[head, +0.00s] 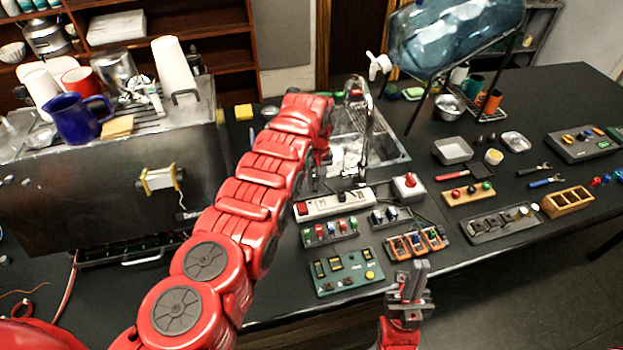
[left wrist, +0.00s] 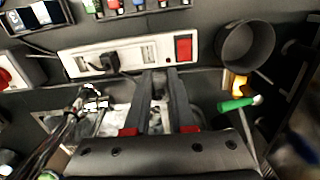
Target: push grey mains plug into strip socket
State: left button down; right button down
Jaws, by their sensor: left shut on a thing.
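The white strip socket (head: 345,201) lies on the dark counter in front of the sink; it also spans the left wrist view (left wrist: 128,55), with a red switch at its right end there. A black plug (left wrist: 108,61) sits in one of its sockets. My left gripper (left wrist: 158,76) is shut on a dark grey thing (left wrist: 157,90), seemingly the grey mains plug, mostly hidden between the fingers. The fingertips are at the strip's near edge; contact cannot be told. In the head view my left gripper (head: 317,183) is beside the strip. My right gripper (head: 410,272) is empty near the counter's front edge.
A white box with a red knob (head: 408,186), a green panel (head: 346,273) and small switch modules surround the strip. The sink (head: 372,150) is behind. In the left wrist view, a dark cup (left wrist: 246,46) and a green-handled tool (left wrist: 238,103) are at the right.

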aim_at(323, 208)
pick_arm(q)
jog(key=shift+s+d+f+p, duration=0.15)
jog(key=shift+s+d+p, duration=0.15)
jog(key=shift+d, duration=0.25)
jog(key=shift+s+d+f+p, duration=0.2)
jog(key=shift+d+p, duration=0.1)
jog(key=shift+d, duration=0.25)
jog(key=shift+d+f, duration=0.1)
notch_tip(323, 208, down, 3)
jog(key=b, duration=0.2)
jog(key=shift+f+b, duration=0.15)
jog(key=shift+b, duration=0.25)
jog(key=shift+s, duration=0.1)
jog(key=shift+s+p, duration=0.1)
jog(key=shift+p, duration=0.4)
jog(key=shift+f+b, duration=0.1)
jog(key=shift+b, duration=0.3)
jog(key=shift+f+b, duration=0.6)
jog(key=shift+b, duration=0.2)
dwell(0.8)
